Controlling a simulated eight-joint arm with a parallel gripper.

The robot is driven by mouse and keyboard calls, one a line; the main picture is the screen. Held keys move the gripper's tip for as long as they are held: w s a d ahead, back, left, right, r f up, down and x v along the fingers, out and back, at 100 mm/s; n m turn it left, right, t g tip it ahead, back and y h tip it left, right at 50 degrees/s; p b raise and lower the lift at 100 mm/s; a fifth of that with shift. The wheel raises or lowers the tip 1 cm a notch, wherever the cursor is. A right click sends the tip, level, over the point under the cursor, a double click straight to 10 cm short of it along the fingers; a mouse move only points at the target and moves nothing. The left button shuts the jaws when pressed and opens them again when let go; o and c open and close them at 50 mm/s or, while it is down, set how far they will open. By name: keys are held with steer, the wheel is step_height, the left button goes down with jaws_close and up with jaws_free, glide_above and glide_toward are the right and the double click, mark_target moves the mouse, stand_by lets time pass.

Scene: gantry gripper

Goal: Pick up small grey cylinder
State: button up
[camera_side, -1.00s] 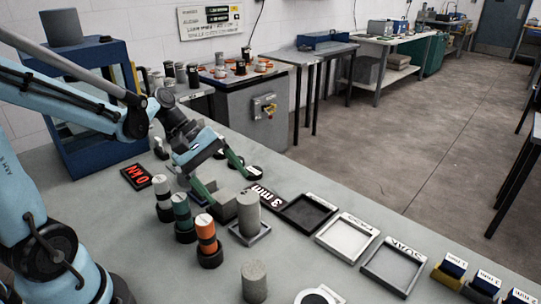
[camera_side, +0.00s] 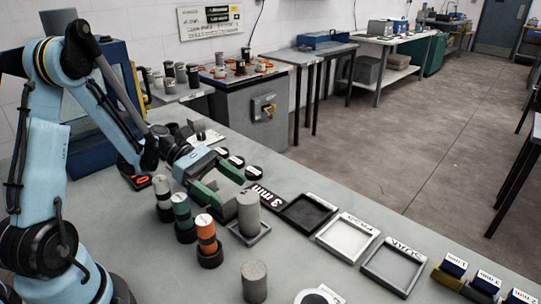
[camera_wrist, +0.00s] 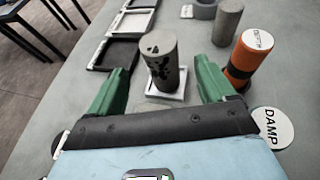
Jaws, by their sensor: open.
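A grey cylinder (camera_side: 248,213) stands upright on a small square tray (camera_side: 262,236). In the wrist view this cylinder (camera_wrist: 162,68), with dark marks on its top, shows between and just beyond my green fingers. My gripper (camera_side: 230,190) is open and low over the table, beside the cylinder; its fingers also show in the wrist view (camera_wrist: 163,84). The fingers do not appear to touch it. A second grey cylinder (camera_side: 254,282) stands nearer the side camera, also seen in the wrist view (camera_wrist: 228,22). I cannot tell which one is the small one.
An orange-and-black cylinder (camera_side: 207,238), a green-and-black one (camera_side: 183,218) and a grey-and-black one (camera_side: 162,196) stand close by in a row. Open square trays (camera_side: 305,213) lie to the right. A round "DAMP" label (camera_wrist: 272,127) lies close to my gripper.

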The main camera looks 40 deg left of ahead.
mark_target(238, 196)
steer(key=shift+x, duration=3.5)
steer(key=shift+c, duration=0.2)
steer(key=c, duration=1.2)
steer(key=shift+r, duration=0.1)
steer(key=shift+c, duration=0.9)
steer(key=shift+r, duration=0.1)
